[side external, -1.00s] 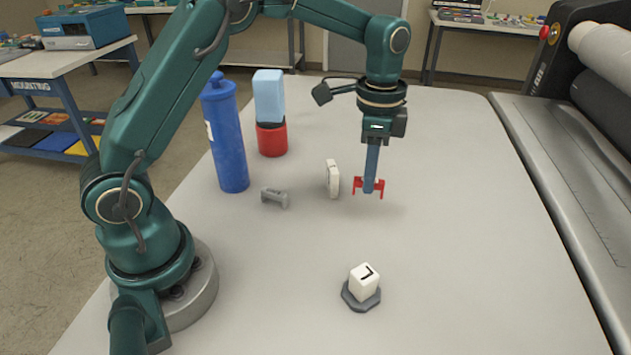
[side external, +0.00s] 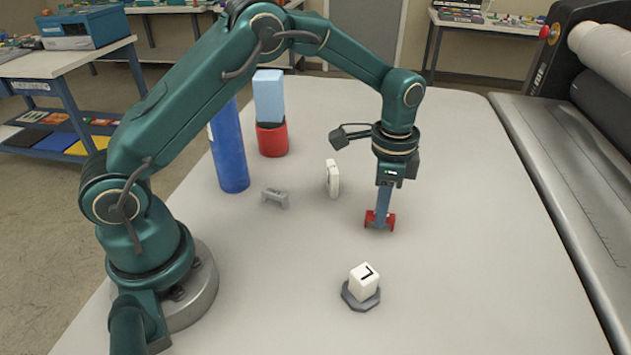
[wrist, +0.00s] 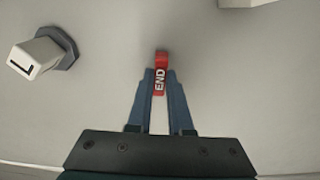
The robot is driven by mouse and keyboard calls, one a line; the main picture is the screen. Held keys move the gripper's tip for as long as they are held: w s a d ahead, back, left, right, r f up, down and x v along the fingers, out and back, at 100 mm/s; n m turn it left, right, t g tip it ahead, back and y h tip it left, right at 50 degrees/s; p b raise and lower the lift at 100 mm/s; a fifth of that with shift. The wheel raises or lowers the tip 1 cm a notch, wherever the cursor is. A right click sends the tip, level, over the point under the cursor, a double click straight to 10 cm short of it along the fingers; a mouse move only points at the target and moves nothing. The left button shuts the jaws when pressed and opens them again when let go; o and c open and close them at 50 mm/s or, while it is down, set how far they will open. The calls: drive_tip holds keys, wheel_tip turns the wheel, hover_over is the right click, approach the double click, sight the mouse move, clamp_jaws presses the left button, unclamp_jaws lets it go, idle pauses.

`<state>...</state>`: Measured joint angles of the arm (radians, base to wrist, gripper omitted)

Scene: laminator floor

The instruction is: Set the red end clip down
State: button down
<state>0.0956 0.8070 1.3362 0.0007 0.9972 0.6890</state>
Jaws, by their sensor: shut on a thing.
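The red end clip (side external: 368,218) is between the fingers of my gripper (side external: 382,222), low over the grey table (side external: 470,250). In the wrist view my gripper (wrist: 157,80) is shut on the red clip (wrist: 161,62), and white letters reading END show on it. The side view does not clearly show whether the clip touches the table. It is to the right of and behind the white block marked with a black L-like sign.
The marked white block (side external: 363,278) sits on a dark grey octagonal base (side external: 360,298). A white upright piece (side external: 332,179), a grey clip-like piece (side external: 274,197), a blue bottle (side external: 230,150) and a light blue block (side external: 268,95) on a red cylinder (side external: 271,140) stand left. Table right is clear.

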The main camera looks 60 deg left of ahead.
drive_tip(key=c, duration=0.8)
unclamp_jaws()
drive_tip(key=shift+c, duration=0.2)
drive_tip(key=s+r+n+t, duration=0.1)
drive_tip(key=s+r+n, duration=0.15)
drive_tip(key=r, duration=1.35)
drive_tip(key=s+a+f+n+t, duration=0.2)
drive_tip(key=s+n, duration=0.4)
drive_tip(key=s, duration=1)
drive_tip(key=shift+s+a+t, duration=0.35)
drive_tip(key=shift+a+t, duration=0.35)
drive_tip(key=shift+t, duration=0.6)
drive_tip(key=shift+n, duration=0.25)
